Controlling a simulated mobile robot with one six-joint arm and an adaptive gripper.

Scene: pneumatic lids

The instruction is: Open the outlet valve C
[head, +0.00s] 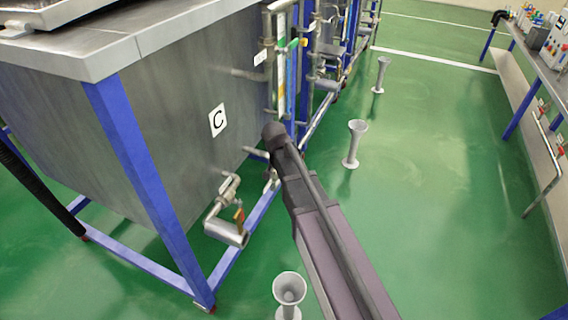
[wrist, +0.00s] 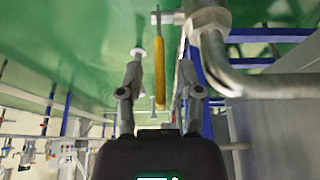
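Tank C (head: 180,95) is a grey metal tank in a blue frame with a white label "C". Low on its side is an outlet pipe with a metal valve body (head: 226,232) and a yellow-orange lever handle (head: 239,216). In the wrist view the yellow handle (wrist: 159,75) shows lengthwise between the two fingers of my gripper (wrist: 162,60). The fingers are apart and hold nothing. The handle appears nearer the right finger; I cannot tell whether they touch. The metal pipe and valve body (wrist: 208,18) are at upper right. In the head view my arm mostly hides the gripper.
Blue frame legs (head: 140,165) and a lower rail (head: 243,235) flank the valve. Grey flared stands (head: 355,145) are on the green floor, one (head: 289,290) near the front. A workbench (head: 540,70) is at right.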

